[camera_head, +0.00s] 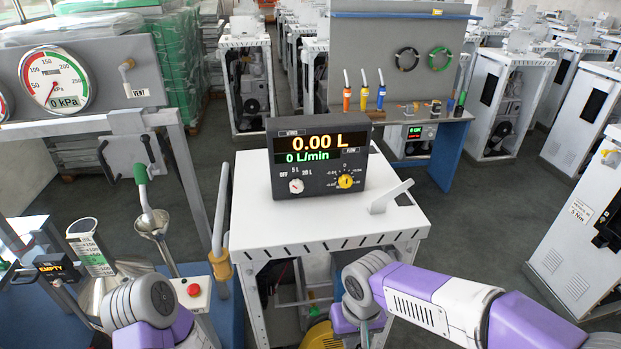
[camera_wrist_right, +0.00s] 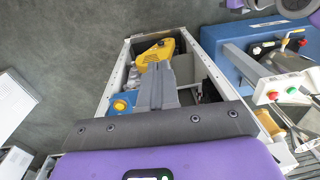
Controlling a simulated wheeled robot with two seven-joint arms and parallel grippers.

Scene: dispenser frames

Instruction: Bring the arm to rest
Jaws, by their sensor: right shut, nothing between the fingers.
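My right arm (camera_head: 430,295) comes in from the right in the head view. It bends at a grey joint beside the white dispenser cabinet and drops down along the cabinet's front right. In the right wrist view my right gripper (camera_wrist_right: 157,85) shows as grey fingers, shut and empty. It points over an open white frame (camera_wrist_right: 115,75) holding a yellow part (camera_wrist_right: 158,52) and a blue box with a yellow knob (camera_wrist_right: 121,104). I cannot tell its height above them. My left arm (camera_head: 150,308) shows at the lower left in the head view; its gripper is out of view.
The cabinet (camera_head: 270,215) carries a dark display box (camera_head: 318,160) reading 0.00 L. A pressure gauge (camera_head: 55,80), a funnel (camera_head: 150,222) and a red button (camera_head: 193,290) stand left. A tool bench (camera_head: 440,118) stands behind. Grey floor lies open right of the cabinet.

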